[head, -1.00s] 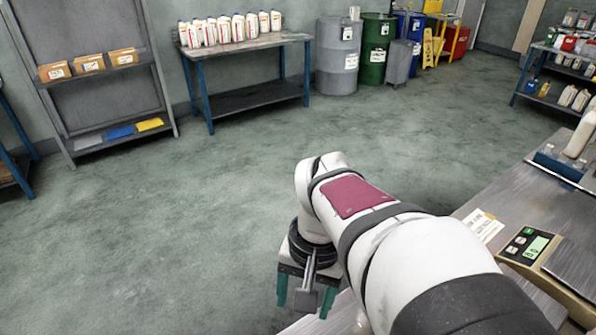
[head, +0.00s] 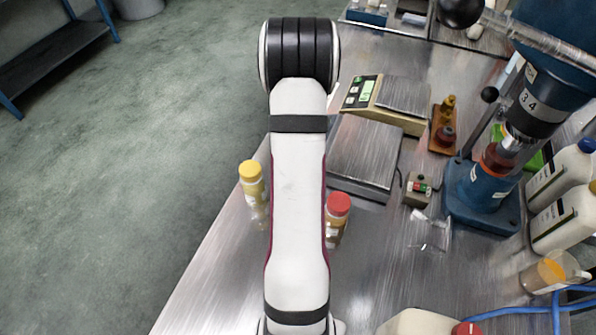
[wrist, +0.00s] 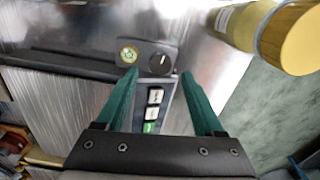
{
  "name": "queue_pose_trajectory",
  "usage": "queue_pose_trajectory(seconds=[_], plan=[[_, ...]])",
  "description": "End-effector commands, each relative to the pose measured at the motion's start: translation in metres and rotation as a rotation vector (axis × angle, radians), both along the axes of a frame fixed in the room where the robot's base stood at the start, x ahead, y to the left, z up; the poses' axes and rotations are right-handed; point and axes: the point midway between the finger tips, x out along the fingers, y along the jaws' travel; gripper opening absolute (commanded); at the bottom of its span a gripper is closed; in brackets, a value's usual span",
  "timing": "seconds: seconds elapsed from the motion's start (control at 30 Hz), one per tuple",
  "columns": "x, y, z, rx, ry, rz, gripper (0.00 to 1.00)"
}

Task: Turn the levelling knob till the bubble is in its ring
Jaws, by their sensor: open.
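In the wrist view, the levelling knob (wrist: 160,63) is a round dark dial with a pale mark, on a dark panel. The bubble level (wrist: 128,55), a round yellow-green vial, sits just left of the knob. It is too small to tell where the bubble lies against its ring. My gripper (wrist: 159,74) is open, with its green fingers on either side of the knob in the picture. The left fingertip appears close to the level. I cannot tell whether either finger touches the knob. In the head view, my arm hides the gripper, knob and level.
A yellow-capped bottle (head: 252,180) stands left of my arm, and shows close by in the wrist view (wrist: 278,35). A red-capped bottle (head: 338,207) is at right. A metal plate (head: 362,152) and a scale (head: 400,98) with a green display lie beyond.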

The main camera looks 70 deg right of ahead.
Motion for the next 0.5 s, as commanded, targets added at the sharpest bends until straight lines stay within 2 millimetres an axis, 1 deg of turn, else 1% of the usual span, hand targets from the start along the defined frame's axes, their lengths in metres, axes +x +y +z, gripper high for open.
queue_pose_trajectory(seconds=[0.03,0.1,0.2,0.3,0.5], plan=[[0.0,0.001,-0.01,0.003,0.001,0.0,0.7],[0.0,0.0,-0.021,0.002,0.001,0.001,0.7],[0.0,0.0,-0.03,0.0,0.0,0.001,0.7],[0.0,0.0,-0.034,-0.001,-0.001,0.0,0.7],[0.0,0.0,-0.035,-0.002,-0.001,0.0,0.7]])
